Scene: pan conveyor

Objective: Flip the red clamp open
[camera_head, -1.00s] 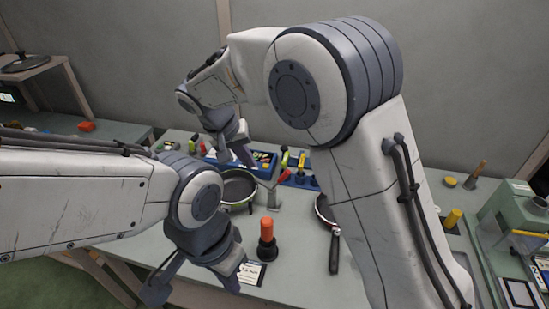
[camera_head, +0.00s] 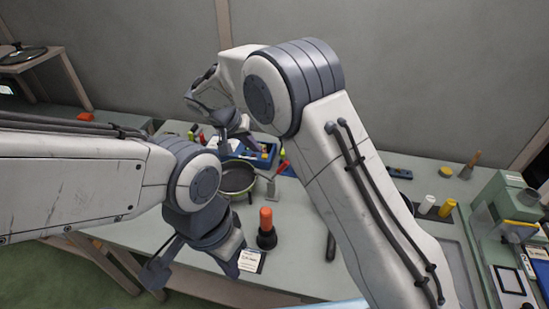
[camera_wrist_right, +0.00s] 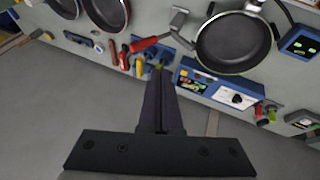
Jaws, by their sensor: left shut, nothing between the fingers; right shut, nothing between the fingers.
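The red clamp (camera_head: 278,170) has a red handle rising to the upper right from a grey metal body, beside the right edge of a dark pan (camera_head: 237,178). In the right wrist view, its red handle (camera_wrist_right: 149,43) points left and down from the grey body, next to the pan (camera_wrist_right: 234,42). My right gripper (camera_head: 247,150) is shut and empty, above the back of the bench, left of the handle. In the wrist view its fingers (camera_wrist_right: 160,72) are together, with their tips just below the handle and apart from it. My left gripper (camera_head: 230,264) is shut at the bench's front edge.
Green equipment (camera_head: 505,215) is at the right.

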